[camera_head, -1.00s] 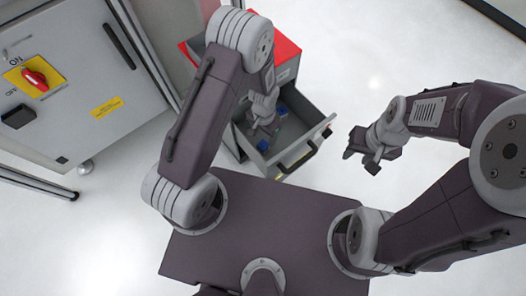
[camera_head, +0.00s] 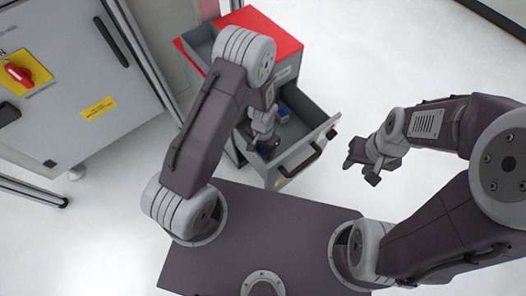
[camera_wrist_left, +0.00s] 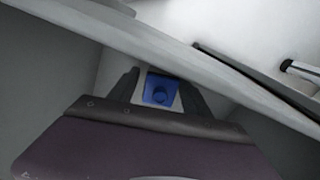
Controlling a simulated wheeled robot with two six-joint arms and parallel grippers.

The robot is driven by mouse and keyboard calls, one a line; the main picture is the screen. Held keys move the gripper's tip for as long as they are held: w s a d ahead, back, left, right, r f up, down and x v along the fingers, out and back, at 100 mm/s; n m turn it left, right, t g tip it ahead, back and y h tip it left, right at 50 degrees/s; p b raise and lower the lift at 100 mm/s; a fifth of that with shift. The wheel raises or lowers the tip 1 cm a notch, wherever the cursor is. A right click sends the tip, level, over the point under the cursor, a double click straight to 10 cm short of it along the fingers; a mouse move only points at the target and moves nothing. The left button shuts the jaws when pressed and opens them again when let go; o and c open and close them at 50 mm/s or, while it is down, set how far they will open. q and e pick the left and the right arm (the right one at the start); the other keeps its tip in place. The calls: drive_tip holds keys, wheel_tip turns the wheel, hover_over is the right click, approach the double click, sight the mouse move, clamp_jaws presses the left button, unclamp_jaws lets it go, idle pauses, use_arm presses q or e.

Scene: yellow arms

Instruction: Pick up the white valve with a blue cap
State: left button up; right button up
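The white valve with a blue cap (camera_wrist_left: 160,90) is in the left wrist view, between the two fingers of my left gripper (camera_wrist_left: 161,92). Its blue cap faces the camera, with white showing around it; most of the body is hidden. My right gripper (camera_head: 362,164) is open and empty in the air, right of the drawer.
Another blue item (camera_head: 283,114) lies further back in the drawer. The drawer belongs to a red-topped unit (camera_head: 278,37). The drawer walls stand close around my left gripper. A grey cabinet with a red switch (camera_head: 18,74) stands at the left. The floor at right is clear.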

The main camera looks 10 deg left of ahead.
use_arm(q)
clamp_jaws()
wheel_tip(320, 180, up, 5)
drive_tip(key=p, duration=0.3)
drive_tip(key=shift+f+p, duration=0.1)
drive_tip(key=shift+p, duration=0.25)
drive_tip(key=w+d+r+p, duration=0.4)
drive_tip(key=w+d+r, duration=0.2)
drive_tip(key=w, duration=0.3)
drive_tip(key=shift+w+d, duration=0.15)
drive_tip(key=shift+d, duration=0.4)
drive_tip(key=shift+r, duration=0.1)
